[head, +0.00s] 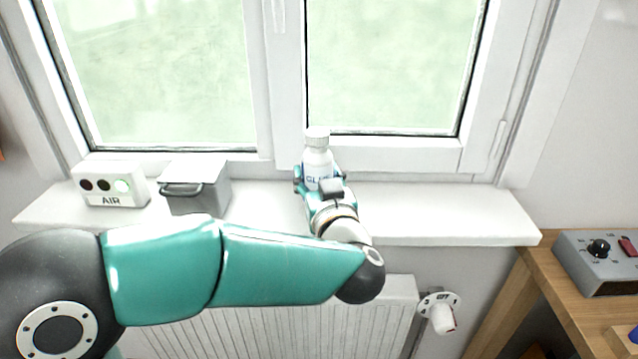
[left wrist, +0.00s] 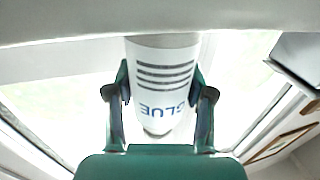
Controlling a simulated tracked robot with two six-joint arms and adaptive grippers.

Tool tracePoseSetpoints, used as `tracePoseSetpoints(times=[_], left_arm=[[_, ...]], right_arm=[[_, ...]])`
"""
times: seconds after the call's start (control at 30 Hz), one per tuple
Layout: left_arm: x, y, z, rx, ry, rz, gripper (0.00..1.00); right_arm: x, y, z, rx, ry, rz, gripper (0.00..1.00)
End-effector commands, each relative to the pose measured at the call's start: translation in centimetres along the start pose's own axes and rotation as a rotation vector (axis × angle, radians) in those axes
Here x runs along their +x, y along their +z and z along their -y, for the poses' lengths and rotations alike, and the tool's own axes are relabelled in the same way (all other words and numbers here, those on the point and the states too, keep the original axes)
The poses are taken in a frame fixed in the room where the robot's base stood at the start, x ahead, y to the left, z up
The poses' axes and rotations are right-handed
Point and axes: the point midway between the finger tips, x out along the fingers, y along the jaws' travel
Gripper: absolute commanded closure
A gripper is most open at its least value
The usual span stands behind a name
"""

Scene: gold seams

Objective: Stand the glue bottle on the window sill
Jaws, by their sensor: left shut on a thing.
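The glue bottle (head: 317,160) is white with a white cap and a blue GLUE label. It is upright over the white window sill (head: 440,212), in front of the window's middle frame. My left gripper (head: 319,182) is shut on the bottle, with one finger on each side. In the left wrist view the bottle (left wrist: 162,85) appears upside down between the fingers (left wrist: 160,95), its base end close to the white sill band. The gripper hides the base in the head view, so I cannot tell whether it touches the sill. My right gripper is not in view.
A white AIR box (head: 110,186) with three round lights and a grey lidded box (head: 195,187) stand on the sill to the left. The sill is clear to the right. A radiator (head: 270,325) is below; a wooden table with a grey control box (head: 600,262) is at right.

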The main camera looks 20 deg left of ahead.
Motion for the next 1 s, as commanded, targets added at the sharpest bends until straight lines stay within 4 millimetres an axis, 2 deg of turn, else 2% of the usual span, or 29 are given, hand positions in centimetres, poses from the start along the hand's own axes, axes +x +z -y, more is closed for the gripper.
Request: tracePoseSetpoints(times=[0.1, 0.47, 0.5, 0.63, 1.0], left_arm=[[0.02, 0.92, 0.06, -0.001, -0.001, -0.002, 0.94], [0.02, 1.27, 0.07, -0.002, -0.001, -0.002, 0.94], [0.02, 1.31, 0.07, -0.001, -0.001, 0.0, 0.44], [0.02, 1.27, 0.07, -0.001, -0.001, 0.0, 0.22], [0.01, 0.92, 0.04, -0.001, 0.0, -0.001, 0.22]], right_arm=[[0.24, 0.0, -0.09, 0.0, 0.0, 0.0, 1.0], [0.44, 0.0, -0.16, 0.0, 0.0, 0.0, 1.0], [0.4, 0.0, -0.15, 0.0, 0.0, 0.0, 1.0], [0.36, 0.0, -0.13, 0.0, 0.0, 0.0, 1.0], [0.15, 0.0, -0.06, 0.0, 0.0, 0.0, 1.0]])
